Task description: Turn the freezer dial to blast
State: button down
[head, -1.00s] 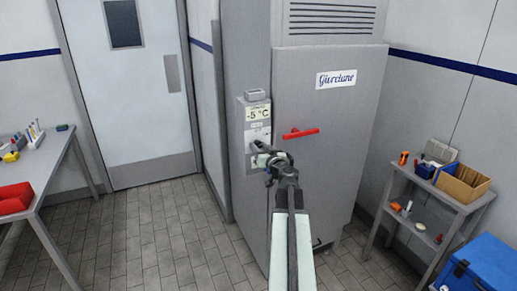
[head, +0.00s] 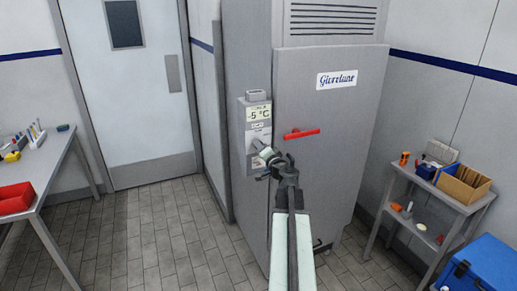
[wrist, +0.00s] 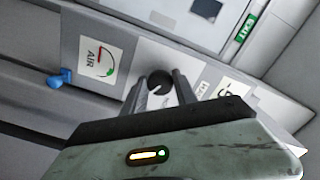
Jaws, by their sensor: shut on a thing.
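The freezer (head: 335,140) is a tall grey cabinet with a narrow control panel (head: 248,165) on its left front. A display (head: 258,114) on the panel reads -5 °C. The dial is a dark round knob (wrist: 159,82) in the wrist view, between my two fingers. My gripper (head: 260,148) is at the panel below the display and also shows in the wrist view (wrist: 162,88). It is shut on the dial. In the head view the gripper hides the dial, and I cannot read its setting.
A red door handle (head: 301,133) sticks out just right of my gripper. In the wrist view an AIR gauge (wrist: 101,62) and a blue knob (wrist: 60,79) lie left of the dial. A shelf cart (head: 425,195) and a blue box (head: 485,268) stand at right. A table (head: 50,160) stands at left.

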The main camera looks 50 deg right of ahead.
jog(key=shift+m, duration=0.5)
jog(key=c, duration=1)
grip_release()
jog(key=shift+w+a, duration=0.1)
jog(key=v, duration=0.8)
jog(key=shift+w, duration=0.1)
